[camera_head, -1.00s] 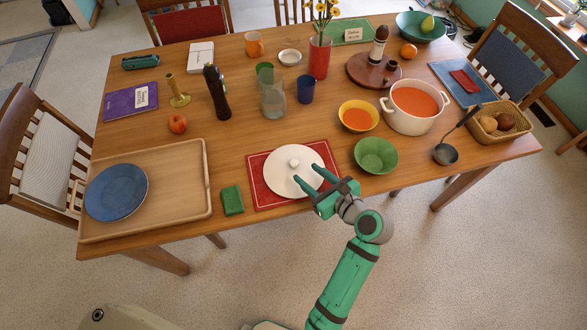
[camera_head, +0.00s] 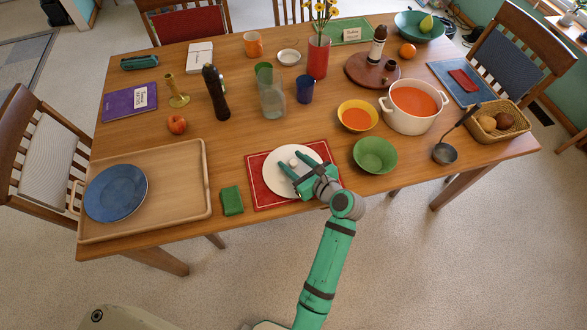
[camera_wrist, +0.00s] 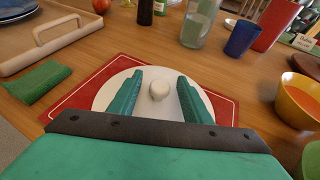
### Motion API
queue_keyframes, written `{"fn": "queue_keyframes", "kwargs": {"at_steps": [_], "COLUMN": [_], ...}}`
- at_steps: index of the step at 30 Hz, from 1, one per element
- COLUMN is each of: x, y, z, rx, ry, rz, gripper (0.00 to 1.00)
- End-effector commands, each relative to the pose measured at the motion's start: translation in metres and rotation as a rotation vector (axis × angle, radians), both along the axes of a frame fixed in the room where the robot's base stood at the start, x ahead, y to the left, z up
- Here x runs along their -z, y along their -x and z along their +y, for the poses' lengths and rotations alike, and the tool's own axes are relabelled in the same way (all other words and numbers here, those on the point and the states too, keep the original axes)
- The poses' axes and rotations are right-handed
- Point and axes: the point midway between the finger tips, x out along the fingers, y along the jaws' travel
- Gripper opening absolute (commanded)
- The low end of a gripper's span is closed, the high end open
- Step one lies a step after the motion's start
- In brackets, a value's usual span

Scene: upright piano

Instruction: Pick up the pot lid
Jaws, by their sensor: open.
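The pot lid (camera_head: 274,183) is a white disc with a round white knob (camera_wrist: 159,90) at its centre. It lies on a red placemat (camera_head: 256,192) near the table's front edge. My gripper (camera_head: 288,166) is open above the lid, with its two green fingers pointing toward the knob. In the wrist view the fingers (camera_wrist: 156,97) stand on either side of the knob, with a gap on both sides. The head view shows part of the lid hidden by my gripper.
A green bowl (camera_head: 375,156) stands to the right, near a white pot of orange soup (camera_head: 411,122). Bare table lies behind the placemat.

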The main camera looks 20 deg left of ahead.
Motion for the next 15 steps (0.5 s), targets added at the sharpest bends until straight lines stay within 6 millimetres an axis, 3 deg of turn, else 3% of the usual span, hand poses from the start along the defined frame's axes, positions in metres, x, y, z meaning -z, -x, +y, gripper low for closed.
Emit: {"fn": "queue_keyframes", "kwargs": {"at_steps": [2, 6, 8, 15], "x": [0.0000, -0.0001, -0.0001, -0.0012], "y": [0.0001, 0.0002, 0.0003, 0.0000], "z": [-0.0002, -0.0003, -0.0004, -0.0003], "rx": [0.000, 0.000, 0.000, 0.001], "ry": [0.000, 0.000, 0.000, -0.001], "rz": [0.000, 0.000, 0.000, -0.002], "gripper": [0.44, 0.11, 0.00, 0.00]}}
